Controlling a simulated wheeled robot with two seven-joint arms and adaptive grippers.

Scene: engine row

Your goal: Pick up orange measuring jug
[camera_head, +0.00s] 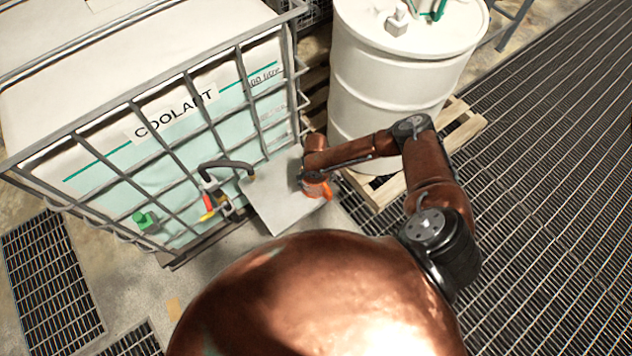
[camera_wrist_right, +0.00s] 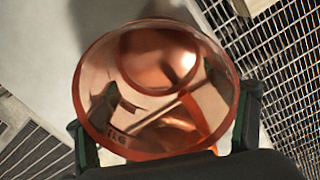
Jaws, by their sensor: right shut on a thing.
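The orange measuring jug (camera_head: 319,189) shows in the head view as a small bright orange shape at the end of my right arm, at the right edge of a grey flat plate. My right gripper (camera_head: 308,185) is shut on it; the wrist and fingers cover much of the jug. In the right wrist view a round, glossy, copper-coloured shape fills the middle, with bright orange (camera_wrist_right: 208,105) at its right and a dark finger on each side. Whether the jug touches the plate I cannot tell. My left gripper is out of view.
A caged coolant tank (camera_head: 180,125) stands at the left, with a black hose (camera_head: 225,165) and a red-and-yellow valve (camera_head: 208,205) in front. A white drum (camera_head: 385,85) on a wooden pallet (camera_head: 466,125) stands behind my arm. Open floor grating (camera_head: 560,200) lies at the right.

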